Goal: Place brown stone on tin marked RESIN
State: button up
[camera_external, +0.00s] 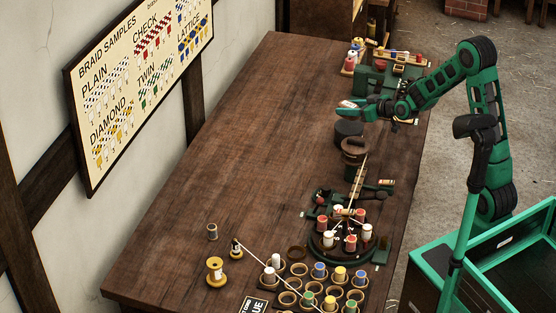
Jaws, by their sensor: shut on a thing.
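My gripper (350,108) is above the far right part of the long table, its fingers pointing left. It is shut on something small. A pale patch with red marks shows at the fingers; I cannot tell whether it is the held thing or part of the gripper. I cannot pick out the brown stone for certain. A black round thing (348,132) stands just below the gripper in the picture, with a brown round thing (354,147) in front of it. No tin with a readable RESIN mark shows.
The braiding stand with bobbins (348,240) and a tray of cups with coloured spools (318,284) fill the near right of the table (240,130). A yellow spool (215,271) stands near left. More spools (352,56) stand at the far end. The table's middle and left are clear.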

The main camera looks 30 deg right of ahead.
aim_at(349, 125)
jog(key=shift+w+d+f, duration=0.35)
jog(key=shift+w+d, duration=0.05)
jog(key=shift+d, duration=0.15)
jog(key=shift+f, duration=2)
jog(key=shift+f, duration=0.1)
jog(key=o, duration=1.3)
jog(key=shift+s, duration=0.15)
jog(key=v, duration=1.1)
jog(key=shift+s+d, duration=0.2)
jog(key=shift+s, duration=0.1)
